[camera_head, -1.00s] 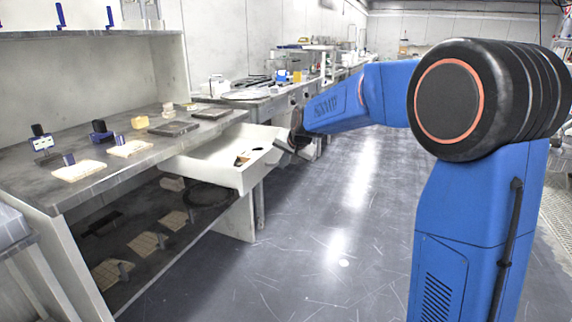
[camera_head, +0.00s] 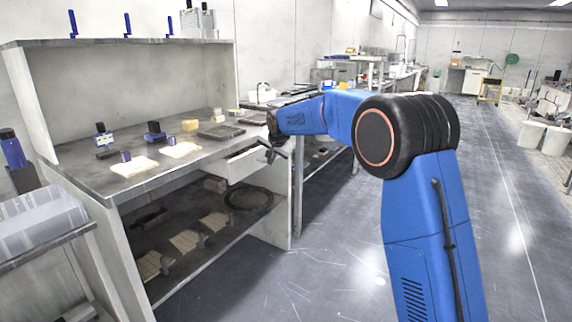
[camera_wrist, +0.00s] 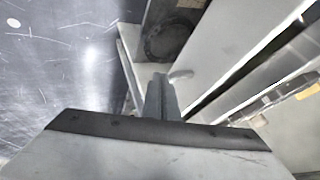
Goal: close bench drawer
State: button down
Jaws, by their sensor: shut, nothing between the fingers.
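The bench drawer (camera_head: 243,166) is a white box under the bench top in the head view. It sticks out a short way from the bench (camera_head: 105,183), so it is partly open. My gripper (camera_head: 270,154) is at the drawer's outer end, with its fingers pointing down by the front. In the wrist view the fingers (camera_wrist: 160,98) are together and empty, close to a pale panel and a small curved light piece (camera_wrist: 181,74). I cannot tell whether they touch the drawer. My wrist hides part of the drawer front.
Pale plates, dark slabs (camera_head: 222,132) and small blocks (camera_head: 190,125) lie on the bench top. A lower shelf holds tiles (camera_head: 185,241) and a dark coil (camera_head: 248,198). The floor (camera_head: 350,265) to the right is open.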

aim_at(262, 156)
jog(key=w+a, duration=0.2)
jog(key=a, duration=0.1)
jog(key=shift+w+a+r, duration=0.1)
jog(key=shift+w+a, duration=0.15)
jog(key=shift+a+r, duration=0.1)
